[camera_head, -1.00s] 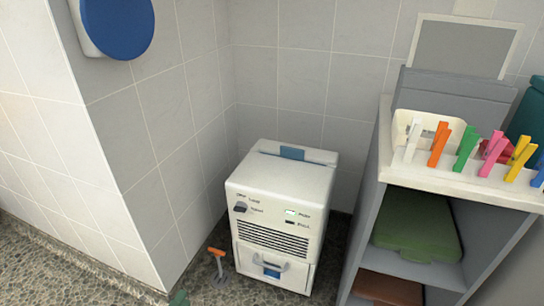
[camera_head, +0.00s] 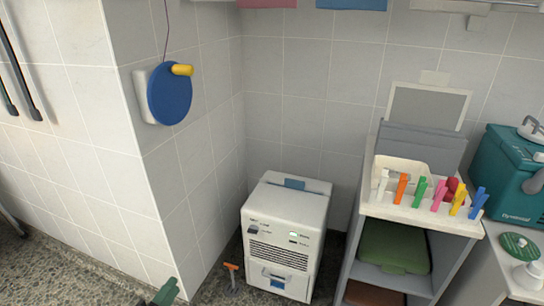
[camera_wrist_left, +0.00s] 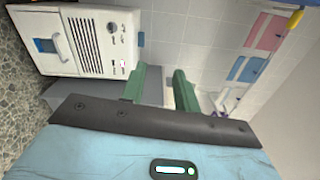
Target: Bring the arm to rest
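My left gripper (camera_head: 162,293) shows only in part at the bottom edge of the head view, as dark green fingertips left of the white dehumidifier-like machine (camera_head: 286,235). In the left wrist view its two green fingers (camera_wrist_left: 168,88) stand apart with a gap between them and nothing held. The white machine (camera_wrist_left: 85,42) also shows there at upper left, clear of the fingers. My right gripper is in neither view now.
A grey shelf unit (camera_head: 345,262) holds a tray of coloured clothespins (camera_head: 425,200) on top and a green folded item (camera_head: 393,247) inside. A teal machine (camera_head: 505,170) stands at right. A blue reel (camera_head: 170,93) hangs on the tiled wall. An orange-handled tool (camera_head: 231,267) stands by the machine.

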